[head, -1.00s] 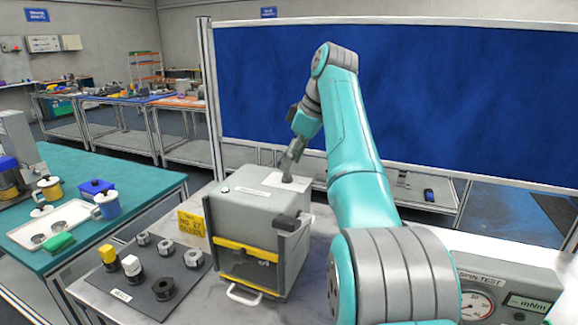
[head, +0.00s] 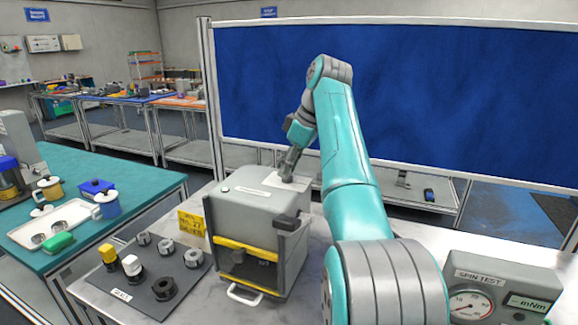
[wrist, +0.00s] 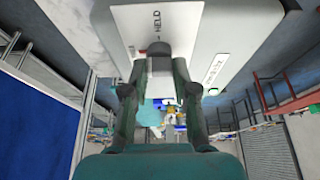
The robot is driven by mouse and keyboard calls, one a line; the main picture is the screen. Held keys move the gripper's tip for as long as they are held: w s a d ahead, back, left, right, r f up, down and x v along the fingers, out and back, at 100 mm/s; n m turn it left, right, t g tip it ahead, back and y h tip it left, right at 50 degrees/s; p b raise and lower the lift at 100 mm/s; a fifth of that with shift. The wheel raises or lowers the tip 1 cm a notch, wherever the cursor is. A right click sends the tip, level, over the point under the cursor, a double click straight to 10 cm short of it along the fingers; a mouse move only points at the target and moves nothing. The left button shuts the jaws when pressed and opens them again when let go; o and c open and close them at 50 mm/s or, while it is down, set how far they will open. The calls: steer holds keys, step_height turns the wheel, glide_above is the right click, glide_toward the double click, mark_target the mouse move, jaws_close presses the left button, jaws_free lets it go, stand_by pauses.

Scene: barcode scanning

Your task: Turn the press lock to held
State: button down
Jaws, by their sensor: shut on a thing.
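The grey press (head: 255,210) stands on the light bench, with a yellow bar across its front opening. On its top at the back is a white plate (head: 273,179), also seen in the wrist view (wrist: 180,20) with the word HELD on it. The press lock (wrist: 158,48) is a dark grey knob on this plate, just below the word HELD in the wrist view. My gripper (head: 288,177) reaches down onto the plate, and its fingers (wrist: 158,85) are shut on the knob from both sides. The fingers hide part of the knob, so I cannot tell exactly where it points.
A dark tray (head: 158,290) with several metal rings and capped parts lies left of the press. A yellow sign (head: 192,224) stands beside the press. A spin test meter (head: 500,285) sits at the right. The blue screen (head: 440,95) rises behind the bench.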

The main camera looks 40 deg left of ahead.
steer(key=m+t, duration=0.1)
steer(key=m, duration=0.3)
steer(key=shift+s+m+t, duration=0.15)
steer(key=shift+m+t, duration=0.25)
steer(key=m+t, duration=0.1)
steer(key=m, duration=0.3)
steer(key=shift+s+m+t, duration=0.1)
steer(key=shift+m+t, duration=0.2)
steer(key=shift+t, duration=0.1)
steer(key=m+h, duration=0.1)
steer(key=m, duration=0.1)
steer(key=m+t, duration=0.1)
steer(key=m, duration=0.1)
steer(key=shift+a+h, duration=0.1)
steer(key=shift+h, duration=0.3)
steer(key=shift+a+m+t+h, duration=0.1)
steer(key=shift+m+t+h, duration=0.4)
steer(key=shift+m, duration=1.7)
steer(key=c, duration=0.9)
jaws_free()
